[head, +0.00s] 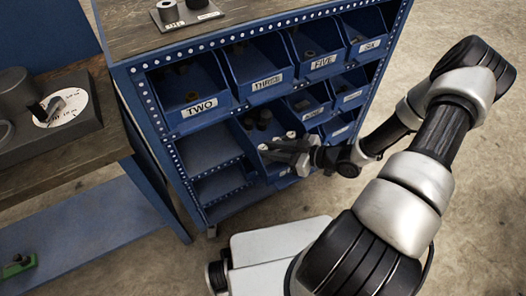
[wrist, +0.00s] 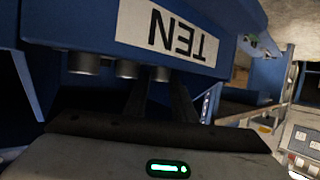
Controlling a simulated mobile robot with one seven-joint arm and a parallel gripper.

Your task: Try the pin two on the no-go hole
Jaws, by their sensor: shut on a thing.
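My gripper (head: 282,153) is at the bin labelled TEN (wrist: 225,50), low in the blue rack. The wrist view is upside down. There, my two fingers (wrist: 160,98) run over the bin's front rim and their tips are hidden behind its wall. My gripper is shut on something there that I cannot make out. Several grey metal cylinders (wrist: 84,63) show along that rim. The bin labelled TWO (head: 190,92) is at the rack's upper left, with small dark contents. I cannot identify pin two or the no-go hole for certain.
The left bench holds a dark block with a white lettered disc (head: 72,103) and a short cylinder. A labelled tray (head: 185,19) with small cylinders stands on the rack top. Bins labelled THREE (head: 266,84) and FIVE (head: 323,62) are close above my gripper. A green object (head: 18,266) lies lower left.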

